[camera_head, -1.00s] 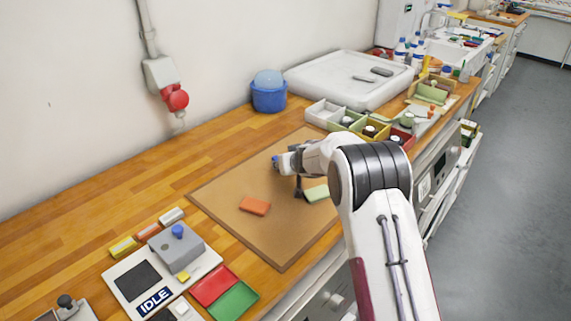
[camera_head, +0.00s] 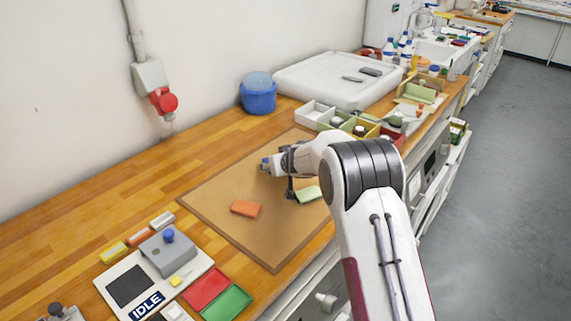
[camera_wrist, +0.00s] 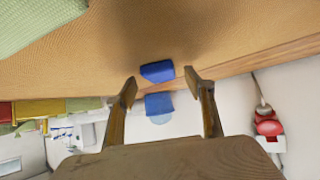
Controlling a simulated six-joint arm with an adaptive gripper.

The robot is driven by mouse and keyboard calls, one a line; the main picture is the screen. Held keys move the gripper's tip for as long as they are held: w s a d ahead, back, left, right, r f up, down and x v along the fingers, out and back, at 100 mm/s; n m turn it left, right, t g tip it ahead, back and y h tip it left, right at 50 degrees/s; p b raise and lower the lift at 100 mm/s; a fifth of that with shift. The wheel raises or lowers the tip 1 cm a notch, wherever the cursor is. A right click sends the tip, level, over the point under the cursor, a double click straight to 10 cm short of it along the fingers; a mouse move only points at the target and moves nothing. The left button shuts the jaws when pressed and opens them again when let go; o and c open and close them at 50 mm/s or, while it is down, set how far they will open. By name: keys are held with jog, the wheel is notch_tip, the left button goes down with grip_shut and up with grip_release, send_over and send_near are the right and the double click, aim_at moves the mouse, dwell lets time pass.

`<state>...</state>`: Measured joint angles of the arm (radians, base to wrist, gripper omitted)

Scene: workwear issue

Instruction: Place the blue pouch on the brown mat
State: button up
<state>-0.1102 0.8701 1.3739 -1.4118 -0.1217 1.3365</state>
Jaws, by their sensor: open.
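The blue pouch (camera_head: 265,164) shows as a small blue patch at the left end of my gripper in the head view, over the brown mat (camera_head: 225,195). In the wrist view the blue pouch (camera_wrist: 157,71) appears to rest on the mat (camera_wrist: 130,40) near its wall-side edge. It lies just beyond my gripper (camera_wrist: 165,88), between the lines of the two fingers, with no finger visibly touching it. The fingers are spread and empty. In the head view my gripper (camera_head: 278,164) points toward the wall, and the arm partly hides it.
An orange pouch (camera_head: 246,208) and a green pouch (camera_head: 308,194) lie on the mat. A blue tub (camera_head: 258,97) stands by the wall. Divided bins (camera_head: 335,120) sit beyond the mat. Red and green plates (camera_head: 206,287) lie before it. Bare wood runs along the wall.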

jog(key=v, duration=1.1)
dwell(0.4)
jog(key=shift+s+r, duration=0.1)
dwell(0.4)
jog(key=s+d+r+m+g+h, duration=0.1)
jog(key=s+d+r+m+h, duration=0.1)
jog(key=s+d+r, duration=0.65)
jog(key=s+d+r+m+h, duration=0.1)
jog(key=s+d+r+h, duration=0.4)
jog(key=s, duration=0.7)
jog(key=s+a+f+g+y, duration=0.1)
jog(key=s+y, duration=0.1)
jog(key=s, duration=1.3)
jog(key=s+a+f+g+y, duration=0.2)
jog(key=s, duration=1.3)
jog(key=shift+a+g, duration=0.3)
